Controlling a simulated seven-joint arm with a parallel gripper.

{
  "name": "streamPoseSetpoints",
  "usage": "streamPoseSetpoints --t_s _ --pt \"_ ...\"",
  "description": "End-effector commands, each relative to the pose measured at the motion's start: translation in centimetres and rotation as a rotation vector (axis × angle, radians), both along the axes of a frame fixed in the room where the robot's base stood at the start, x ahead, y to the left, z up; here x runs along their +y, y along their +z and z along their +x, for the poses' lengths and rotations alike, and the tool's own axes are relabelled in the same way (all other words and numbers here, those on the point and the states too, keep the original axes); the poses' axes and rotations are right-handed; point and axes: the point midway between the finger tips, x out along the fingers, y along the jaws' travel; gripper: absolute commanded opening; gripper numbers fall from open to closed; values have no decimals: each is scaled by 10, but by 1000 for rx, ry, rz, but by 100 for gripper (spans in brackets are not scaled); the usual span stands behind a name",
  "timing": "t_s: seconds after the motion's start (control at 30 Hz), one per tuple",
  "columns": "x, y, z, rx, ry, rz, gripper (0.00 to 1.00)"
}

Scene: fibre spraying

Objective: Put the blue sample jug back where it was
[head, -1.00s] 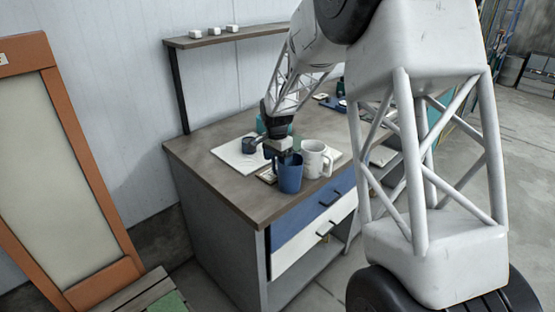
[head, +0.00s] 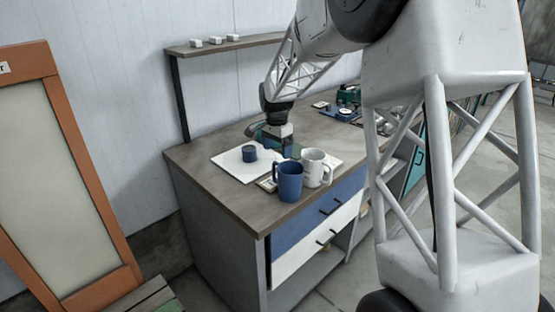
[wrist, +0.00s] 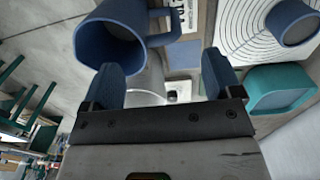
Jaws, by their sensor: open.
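The blue jug (head: 290,183) stands upright near the front edge of the worktop, with its handle toward the back left. It also shows in the wrist view (wrist: 103,45), beside one finger. My gripper (head: 281,151) is behind the jug, apart from it, over the board area. In the wrist view my gripper (wrist: 162,80) is open, its two blue fingers wide apart. The white mug (head: 314,168) stands just right of the jug. Part of a pale cylinder, probably this mug, shows between the fingers.
A white board (head: 232,165) with curved lines lies on the worktop (head: 200,152). A small dark blue cup (head: 249,154) stands on it. A teal container (wrist: 280,88) is beside the other finger. Green equipment (head: 348,95) stands at the back right. The front left worktop is clear.

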Motion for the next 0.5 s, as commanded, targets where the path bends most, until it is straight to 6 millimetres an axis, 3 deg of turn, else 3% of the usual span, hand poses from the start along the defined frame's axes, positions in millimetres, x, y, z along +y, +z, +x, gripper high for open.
streamPoseSetpoints --t_s 0.2,0.5 --pt "1 29 0 1 0 -1 85" --pt "1 44 1 1 0 -1 85"
